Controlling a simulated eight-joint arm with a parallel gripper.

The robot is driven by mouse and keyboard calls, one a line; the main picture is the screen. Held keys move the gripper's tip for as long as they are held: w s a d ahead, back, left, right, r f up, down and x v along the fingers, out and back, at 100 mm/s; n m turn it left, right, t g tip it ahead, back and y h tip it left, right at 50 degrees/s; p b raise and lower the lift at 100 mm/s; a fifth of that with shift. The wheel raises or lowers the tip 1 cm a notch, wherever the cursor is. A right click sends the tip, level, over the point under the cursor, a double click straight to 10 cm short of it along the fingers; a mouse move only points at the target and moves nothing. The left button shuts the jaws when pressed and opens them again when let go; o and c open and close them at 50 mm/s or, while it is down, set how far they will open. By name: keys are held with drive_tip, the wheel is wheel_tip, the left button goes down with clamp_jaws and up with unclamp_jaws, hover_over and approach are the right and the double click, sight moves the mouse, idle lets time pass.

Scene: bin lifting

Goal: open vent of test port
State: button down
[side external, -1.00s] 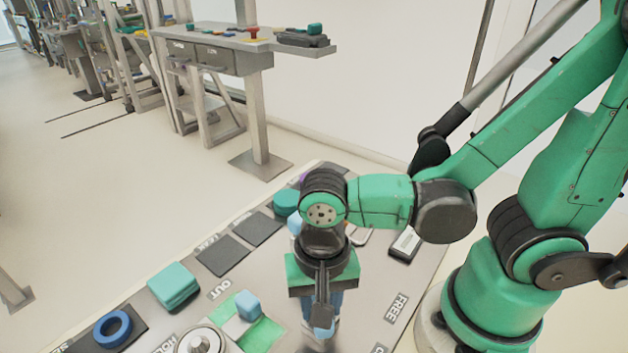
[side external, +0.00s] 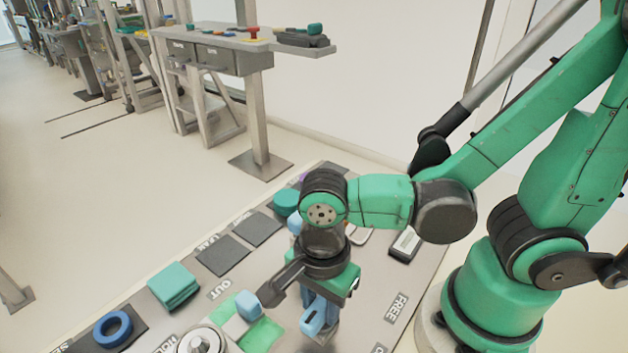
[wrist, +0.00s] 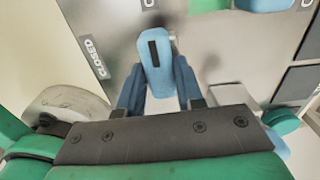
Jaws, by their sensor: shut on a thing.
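A blue lever-like handle (side external: 313,316) stands on the grey panel under my wrist, which I take to be the vent handle. In the wrist view the handle (wrist: 158,65) has a dark slot along its top and sits between the blue-grey fingers of my gripper (wrist: 158,92). My gripper (side external: 318,300) is shut on it, pointing down. A "CLOSED" label (wrist: 96,58) lies to the left of the handle in the wrist view. The handle's base and the finger contact are largely hidden in the side view.
On the panel (side external: 365,300), a light-blue block (side external: 248,304) stands on a green patch close to my wrist's dark arm. A round metal fitting (side external: 203,343), a blue ring (side external: 113,328) and a green block (side external: 173,285) lie further left. A "FREE" label (side external: 397,306) is at right.

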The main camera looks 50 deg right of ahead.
sight(321, 304)
drive_tip(key=shift+m, duration=0.3)
drive_tip(key=c, duration=0.6)
unclamp_jaws()
drive_tip(key=shift+o, duration=0.2)
drive_tip(key=shift+r, duration=0.1)
drive_tip(key=shift+r, duration=2.7)
